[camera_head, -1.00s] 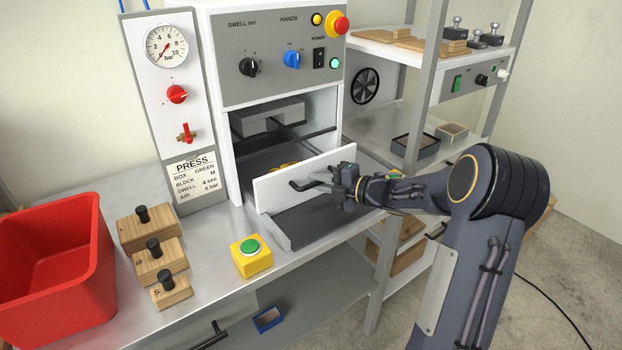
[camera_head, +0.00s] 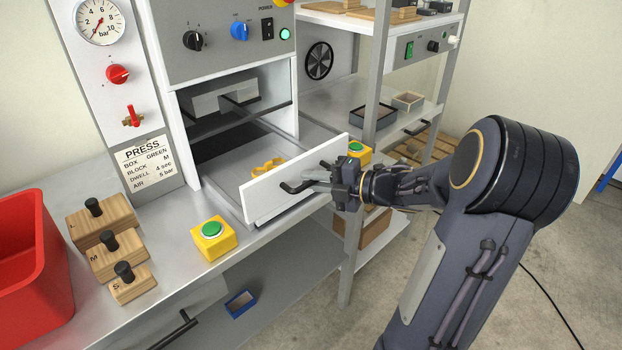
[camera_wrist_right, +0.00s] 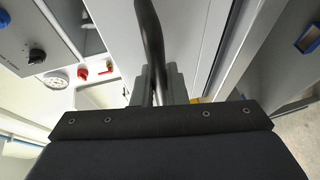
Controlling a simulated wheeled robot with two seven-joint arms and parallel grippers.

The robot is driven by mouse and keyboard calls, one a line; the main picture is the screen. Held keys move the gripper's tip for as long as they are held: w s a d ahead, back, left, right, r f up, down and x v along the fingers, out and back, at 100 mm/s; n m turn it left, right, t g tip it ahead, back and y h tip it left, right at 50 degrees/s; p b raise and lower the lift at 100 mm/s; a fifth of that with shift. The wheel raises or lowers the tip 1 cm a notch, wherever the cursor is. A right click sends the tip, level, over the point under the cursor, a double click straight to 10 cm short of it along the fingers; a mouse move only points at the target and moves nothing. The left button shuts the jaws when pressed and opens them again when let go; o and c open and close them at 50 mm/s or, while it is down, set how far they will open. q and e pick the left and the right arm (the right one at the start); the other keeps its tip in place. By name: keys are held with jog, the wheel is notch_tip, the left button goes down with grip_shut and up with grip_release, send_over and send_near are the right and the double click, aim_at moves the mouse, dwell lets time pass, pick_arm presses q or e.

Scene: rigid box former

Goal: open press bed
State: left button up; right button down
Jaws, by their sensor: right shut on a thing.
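The press bed is a drawer with a white front panel (camera_head: 290,180) and a black bar handle. It stands pulled out from the press (camera_head: 215,50), and its grey bed plate (camera_head: 232,172) shows behind the panel with a yellow piece (camera_head: 268,166) on it. My right gripper (camera_head: 338,185) is shut on the handle (camera_head: 300,186) in front of the panel. In the right wrist view the black handle bar (camera_wrist_right: 150,45) runs between the fingers (camera_wrist_right: 158,85). My left gripper is not in view.
A yellow box with a green button (camera_head: 213,238) stands on the bench left of the drawer; another (camera_head: 359,152) is partly hidden behind the panel. Wooden blocks with black knobs (camera_head: 107,243) and a red bin (camera_head: 28,260) are at left. A shelf rack (camera_head: 375,110) stands at right.

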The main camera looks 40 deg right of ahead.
jog(key=c, duration=1.7)
grip_release()
jog(key=v, duration=0.7)
jog(key=shift+s+d, duration=0.25)
jog(key=shift+s, duration=0.1)
